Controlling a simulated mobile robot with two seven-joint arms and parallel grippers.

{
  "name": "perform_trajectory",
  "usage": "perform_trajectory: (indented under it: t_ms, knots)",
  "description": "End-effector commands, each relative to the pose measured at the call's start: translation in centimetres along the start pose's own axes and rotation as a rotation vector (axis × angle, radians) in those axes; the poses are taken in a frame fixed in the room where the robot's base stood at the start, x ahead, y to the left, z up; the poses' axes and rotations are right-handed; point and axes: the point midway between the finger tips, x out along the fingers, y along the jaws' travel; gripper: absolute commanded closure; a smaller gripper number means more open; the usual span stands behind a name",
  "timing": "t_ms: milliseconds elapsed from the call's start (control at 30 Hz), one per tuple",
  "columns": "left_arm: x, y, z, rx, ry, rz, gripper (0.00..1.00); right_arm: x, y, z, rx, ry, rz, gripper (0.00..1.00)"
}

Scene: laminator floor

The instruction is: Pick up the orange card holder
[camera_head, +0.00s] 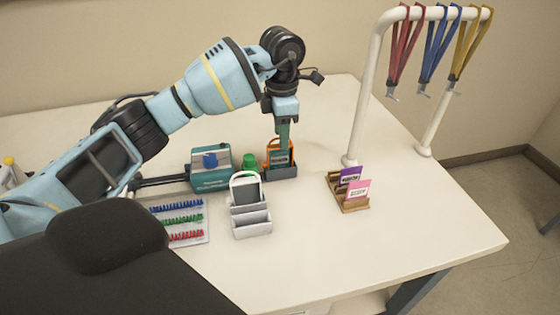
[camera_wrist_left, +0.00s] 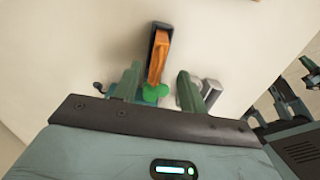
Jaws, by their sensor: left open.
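The orange card holder (camera_head: 271,149) stands upright in a dark grey stand (camera_head: 283,172) on the white table. In the left wrist view the orange holder (camera_wrist_left: 158,55) shows edge-on inside the dark stand. My left gripper (camera_head: 284,145) points down at the holder and hides part of it in the head view. In the left wrist view the left gripper's fingers (camera_wrist_left: 158,78) are spread apart, with nothing clamped between them. The holder appears just beyond the fingertips; contact cannot be told. My right gripper is not clearly identifiable in either view.
A green round object (camera_head: 250,161) and a teal box (camera_head: 211,168) stand left of the stand. A white-grey holder rack (camera_head: 252,222) is in front. A wooden card stand (camera_head: 352,204) and a white lanyard rack (camera_head: 361,110) are right. The right front tabletop is clear.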

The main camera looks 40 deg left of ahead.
Motion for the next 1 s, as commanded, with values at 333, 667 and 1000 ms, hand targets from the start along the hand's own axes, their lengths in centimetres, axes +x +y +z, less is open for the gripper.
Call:
perform_trajectory:
  t_ms: [333,667,1000]
  knots:
    - [3.3,0.3,-0.5,0.000,0.001,-0.001,0.58,-0.2,0.0,-0.7,-0.002,0.011,0.001,1.00]
    - [5.1,0.3,-0.4,0.001,-0.002,0.001,0.58,-0.1,0.1,-0.9,-0.002,0.016,0.001,1.00]
    - [5.1,0.3,-0.4,0.001,-0.002,0.001,0.88,-0.1,0.1,-0.9,-0.003,0.016,0.001,1.00]
